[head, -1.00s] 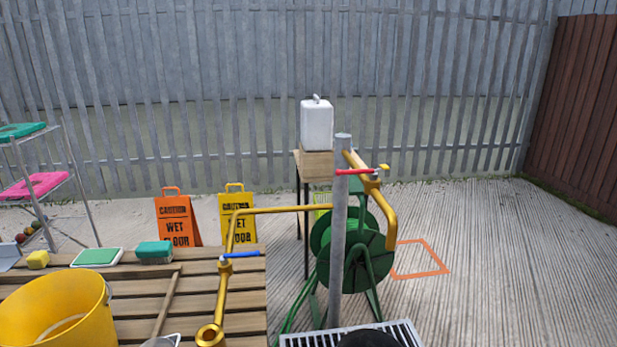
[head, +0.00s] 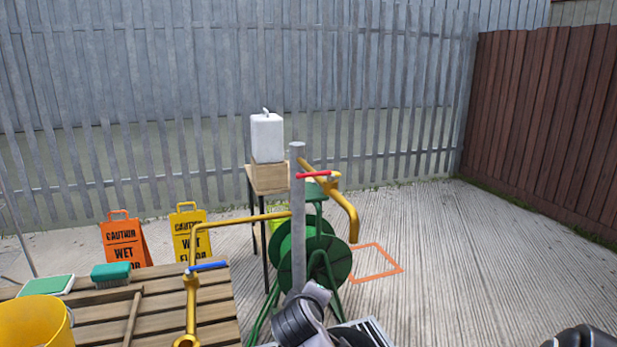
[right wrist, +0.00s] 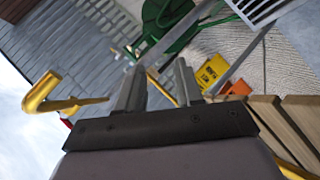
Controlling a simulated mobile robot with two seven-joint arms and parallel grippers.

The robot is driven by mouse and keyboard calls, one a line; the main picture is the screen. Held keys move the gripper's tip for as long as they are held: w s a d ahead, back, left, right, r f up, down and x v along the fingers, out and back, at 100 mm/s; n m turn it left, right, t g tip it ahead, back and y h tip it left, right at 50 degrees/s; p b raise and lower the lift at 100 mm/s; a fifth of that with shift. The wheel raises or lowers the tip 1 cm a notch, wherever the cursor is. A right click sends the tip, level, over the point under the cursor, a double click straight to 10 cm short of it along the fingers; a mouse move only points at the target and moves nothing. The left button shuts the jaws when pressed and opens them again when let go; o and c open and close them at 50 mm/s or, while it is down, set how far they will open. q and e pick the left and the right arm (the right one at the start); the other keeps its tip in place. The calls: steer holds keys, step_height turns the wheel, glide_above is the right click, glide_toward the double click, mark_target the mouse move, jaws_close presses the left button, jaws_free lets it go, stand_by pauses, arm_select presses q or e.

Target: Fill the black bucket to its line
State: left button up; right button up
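No bucket is clearly identifiable as the black one; a dark shape at the head view's bottom edge is partly covered by my arm, and I cannot tell what it is. A grey standpipe (head: 297,220) carries yellow pipes, with a red-handled tap (head: 313,175) and a blue-handled tap (head: 207,266). The red-handled tap's yellow spout (head: 353,225) bends down on the right; a yellow spout also shows in the right wrist view (right wrist: 42,92). My right gripper (right wrist: 158,82) is open, with nothing between its fingers. My left gripper is not visible.
A yellow bucket (head: 35,322) and a green brush (head: 111,273) are on the slatted wooden deck (head: 165,290). A green hose reel (head: 325,260) stands behind the standpipe. An orange square (head: 375,263) marks open concrete. A white container (head: 267,138) tops a small table.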

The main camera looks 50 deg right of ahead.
steer(key=w+d+r+g+h, duration=0.1)
steer(key=w+d+r+h, duration=0.15)
steer(key=w+r, duration=0.2)
steer(key=w+d+r+h, duration=0.2)
steer(key=w+d+r, duration=0.15)
steer(key=r, duration=0.25)
steer(key=n+h, duration=0.2)
steer(key=n, duration=0.1)
glide_toward(315, 174)
steer(key=w+d, duration=0.2)
steer(key=shift+g+y, duration=0.25)
steer(key=shift+g, duration=0.15)
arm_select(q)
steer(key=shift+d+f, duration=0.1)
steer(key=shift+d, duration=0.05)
arm_select(e)
steer(key=shift+w+d, duration=0.1)
